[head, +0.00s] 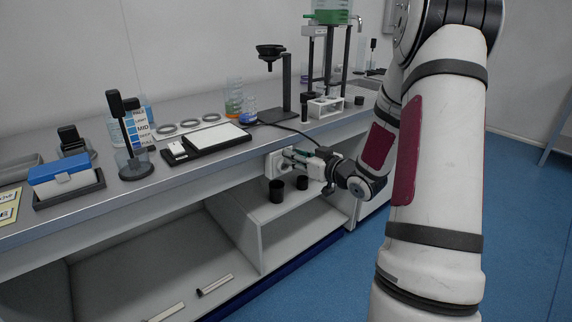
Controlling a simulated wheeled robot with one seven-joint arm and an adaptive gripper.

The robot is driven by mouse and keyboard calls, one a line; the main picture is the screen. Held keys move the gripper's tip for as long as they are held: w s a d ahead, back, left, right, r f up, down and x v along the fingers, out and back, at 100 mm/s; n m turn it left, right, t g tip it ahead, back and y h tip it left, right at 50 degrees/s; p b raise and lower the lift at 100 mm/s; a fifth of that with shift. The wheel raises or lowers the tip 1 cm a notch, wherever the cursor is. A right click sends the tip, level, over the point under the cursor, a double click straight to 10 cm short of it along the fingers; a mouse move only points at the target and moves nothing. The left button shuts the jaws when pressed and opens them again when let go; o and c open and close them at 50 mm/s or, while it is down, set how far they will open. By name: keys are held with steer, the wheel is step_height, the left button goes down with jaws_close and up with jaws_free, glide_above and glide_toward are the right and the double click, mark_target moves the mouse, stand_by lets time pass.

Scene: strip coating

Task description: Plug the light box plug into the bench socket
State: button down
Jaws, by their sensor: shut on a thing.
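The light box (222,137), with a bright white panel in a dark frame, lies flat on the bench. A dark cable (290,128) runs from near it over the bench's front edge towards my gripper. My gripper (291,155) is at the bench front, pointing left, with its fingers shut on the plug. The plug is mostly hidden between the fingers. The pale bench socket (274,165) is on the bench front, right at the fingertips. I cannot tell whether the plug touches the socket or is inside it.
Black cups (276,191) stand on the shelf below my gripper. A stand with a black funnel (271,52), flasks (234,100) and a white rack (325,106) stand on the bench. A blue-lidded box (62,170) is at left. Blue floor at right is clear.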

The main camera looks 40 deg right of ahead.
steer(key=shift+r+p, duration=3.3)
steer(key=shift+r, duration=0.95)
steer(key=shift+w, duration=0.1)
steer(key=w+r, duration=0.1)
steer(key=w, duration=0.5)
steer(key=shift+w+a+r, duration=0.15)
steer(key=shift+w, duration=0.15)
steer(key=shift+f, duration=0.2)
steer(key=shift+f+b, duration=1.55)
steer(key=shift+f, duration=0.7)
steer(key=c, duration=1.2)
jaws_free()
